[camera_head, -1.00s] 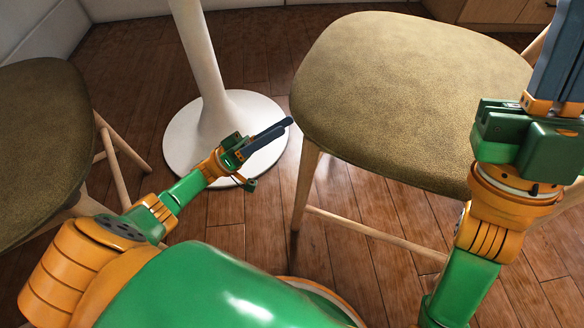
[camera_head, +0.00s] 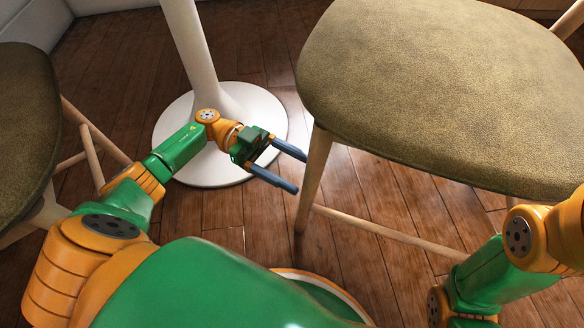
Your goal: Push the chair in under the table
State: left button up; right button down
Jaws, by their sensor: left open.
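A chair with an olive-brown cushioned seat (camera_head: 440,85) and pale wooden legs stands at the right. Its near left leg (camera_head: 314,180) and a low crossbar (camera_head: 385,232) show; part of its right side is cut off. The table shows only as a white column (camera_head: 187,45) on a round white base (camera_head: 180,110); its top is out of view. My left gripper (camera_head: 293,168) is open and empty. Its fingers point right, in front of the table base and just left of the chair's near leg. My right arm is at the lower right; its gripper is out of the picture.
A second olive-brown chair (camera_head: 25,130) stands at the left edge, with its wooden legs (camera_head: 90,150) close to my left arm. The wooden floor (camera_head: 130,50) is clear around the table base. A pale wall (camera_head: 30,20) is at the upper left.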

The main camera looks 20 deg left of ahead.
pick_arm(q)
jog(key=d+b, duration=0.1)
jog(key=d, duration=0.6)
jog(key=shift+s, duration=0.35)
grip_shut()
dwell(1.3)
